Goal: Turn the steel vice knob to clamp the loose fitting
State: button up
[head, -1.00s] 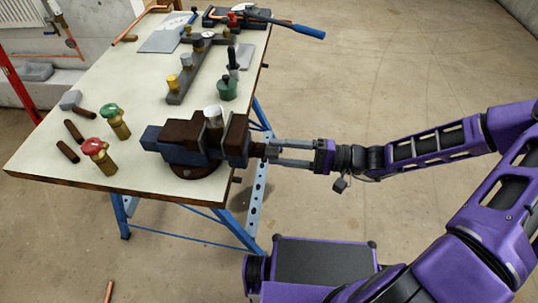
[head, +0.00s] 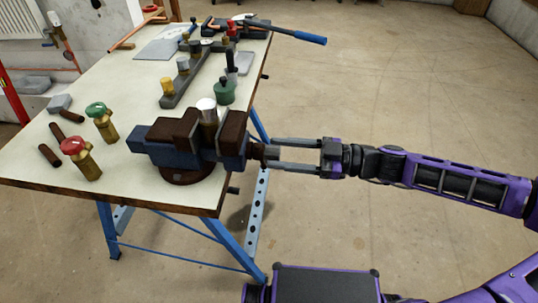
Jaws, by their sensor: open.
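The vice (head: 166,153), blue and rust-brown, stands near the table's front right corner. The vice knob (head: 257,152) is dark and brownish at the vice's right end, past the table edge. My gripper (head: 270,154) comes in level from the right. Its two fingers are apart, with their tips at the knob's outer end; I cannot tell whether they touch it.
On the table (head: 45,182), a red-topped valve (head: 82,157) and a green-topped valve (head: 102,122) stand left of the vice. A manifold (head: 190,80) and a green pot (head: 224,92) are behind. The floor on the right is clear.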

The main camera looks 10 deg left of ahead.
jog(key=shift+n, duration=1.1)
jog(key=shift+a, duration=0.15)
grip_shut()
